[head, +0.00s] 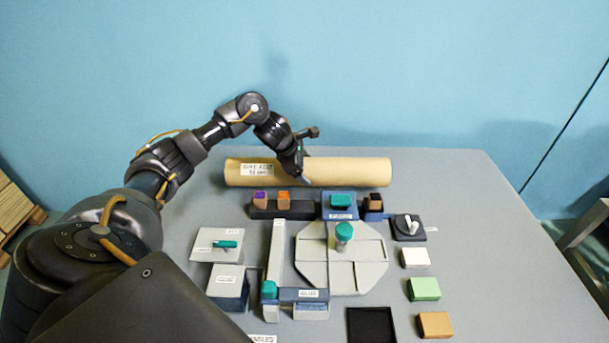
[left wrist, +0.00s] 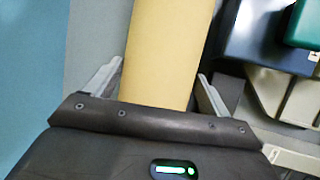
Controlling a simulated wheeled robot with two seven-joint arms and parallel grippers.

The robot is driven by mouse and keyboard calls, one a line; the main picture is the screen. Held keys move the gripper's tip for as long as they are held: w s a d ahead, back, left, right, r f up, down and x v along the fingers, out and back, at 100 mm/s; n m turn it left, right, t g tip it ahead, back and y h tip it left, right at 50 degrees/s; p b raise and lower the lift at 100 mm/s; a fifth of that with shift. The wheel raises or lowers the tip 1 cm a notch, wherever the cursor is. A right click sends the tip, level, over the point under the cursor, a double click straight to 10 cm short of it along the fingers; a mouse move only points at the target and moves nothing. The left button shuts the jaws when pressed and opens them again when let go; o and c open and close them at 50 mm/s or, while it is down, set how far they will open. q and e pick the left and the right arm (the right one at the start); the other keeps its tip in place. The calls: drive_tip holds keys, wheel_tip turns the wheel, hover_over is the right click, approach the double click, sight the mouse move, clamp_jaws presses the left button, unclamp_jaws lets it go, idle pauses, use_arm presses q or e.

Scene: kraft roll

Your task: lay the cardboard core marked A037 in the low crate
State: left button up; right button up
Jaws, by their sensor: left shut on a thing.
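The long tan cardboard core (head: 348,171) lies across the back of the grey table, with a white label whose small print I cannot read for certain. My left gripper (head: 303,178) reaches down onto it near its middle. In the left wrist view the core (left wrist: 165,45) runs between the two grey fingers, one on each side, and the gripper is shut on it. A shallow black open tray (head: 352,338), perhaps the low crate, is at the front edge of the picture, partly cut off. My right gripper is not in view.
In front of the core stand a dark rack (head: 293,213) with small blocks and a blue block (head: 340,213). A pale octagonal plate (head: 315,270) with a green knob (head: 344,232) fills the middle. A dial (head: 408,227) and coloured pads (head: 424,289) are at right.

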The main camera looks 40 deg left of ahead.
use_arm(q)
drive_tip(key=shift+w+a+f+p, duration=0.15)
drive_tip(key=shift+f+p, duration=0.2)
drive_tip(key=shift+f, duration=0.35)
drive_tip(key=shift+a+f+p, duration=0.1)
drive_tip(key=shift+f+p, duration=0.2)
drive_tip(key=shift+f, duration=0.8)
drive_tip(key=o, duration=1.5)
drive_tip(key=shift+f, duration=0.1)
